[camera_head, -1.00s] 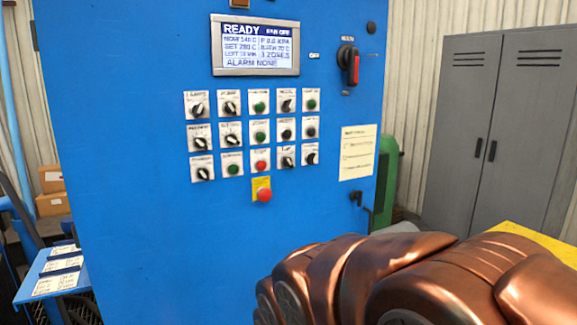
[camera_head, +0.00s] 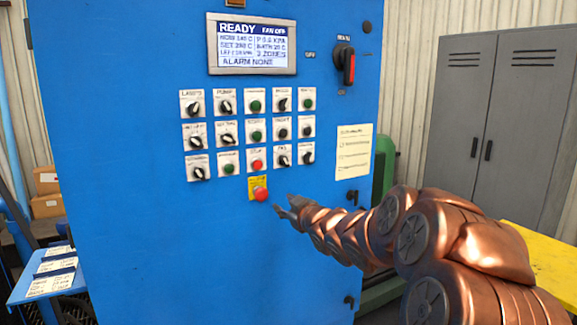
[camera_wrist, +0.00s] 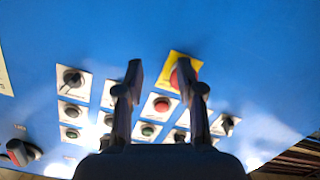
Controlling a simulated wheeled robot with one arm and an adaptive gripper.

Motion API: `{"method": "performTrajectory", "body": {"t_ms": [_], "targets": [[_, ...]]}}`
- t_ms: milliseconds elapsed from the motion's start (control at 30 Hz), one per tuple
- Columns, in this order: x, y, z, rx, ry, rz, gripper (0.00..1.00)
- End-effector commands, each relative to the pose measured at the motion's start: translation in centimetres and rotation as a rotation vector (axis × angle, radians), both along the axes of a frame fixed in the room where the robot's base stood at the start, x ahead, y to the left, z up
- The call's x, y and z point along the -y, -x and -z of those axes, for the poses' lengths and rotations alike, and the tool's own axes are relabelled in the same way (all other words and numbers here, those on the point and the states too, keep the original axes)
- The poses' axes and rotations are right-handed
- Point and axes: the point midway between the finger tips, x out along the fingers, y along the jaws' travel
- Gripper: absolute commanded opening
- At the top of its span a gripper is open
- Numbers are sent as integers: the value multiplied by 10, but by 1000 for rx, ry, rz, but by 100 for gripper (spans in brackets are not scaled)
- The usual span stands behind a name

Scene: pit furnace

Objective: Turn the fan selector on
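The fan selector (camera_head: 283,160) is a black knob on a white plate in the bottom row of the blue panel, right of the red stop button (camera_head: 257,165). Its small label is blurred but seems to read FAN. The display (camera_head: 252,45) reads FAN OFF. My gripper (camera_head: 288,208) is in front of the panel, below the selector and right of the red emergency button (camera_head: 261,194). In the wrist view, which is upside down, my gripper (camera_wrist: 162,78) has its fingers apart with nothing between them. The selector's plate (camera_wrist: 109,93) is partly hidden by the left finger.
Several other knobs and green buttons surround the selector closely. A red-handled rotary switch (camera_head: 346,66) is at the upper right. A paper notice (camera_head: 354,152) hangs right of the controls. A grey cabinet (camera_head: 490,120) and a yellow surface (camera_head: 550,262) are at the right.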

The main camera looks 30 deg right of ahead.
Motion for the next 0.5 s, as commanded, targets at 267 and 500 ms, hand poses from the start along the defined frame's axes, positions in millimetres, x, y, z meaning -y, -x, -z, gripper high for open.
{"method": "performTrajectory", "body": {"t_ms": [267, 500], "targets": [[37, 6, -48, 310, 82, -123, 38], [48, 22, -67, 446, 119, -188, 38]]}}
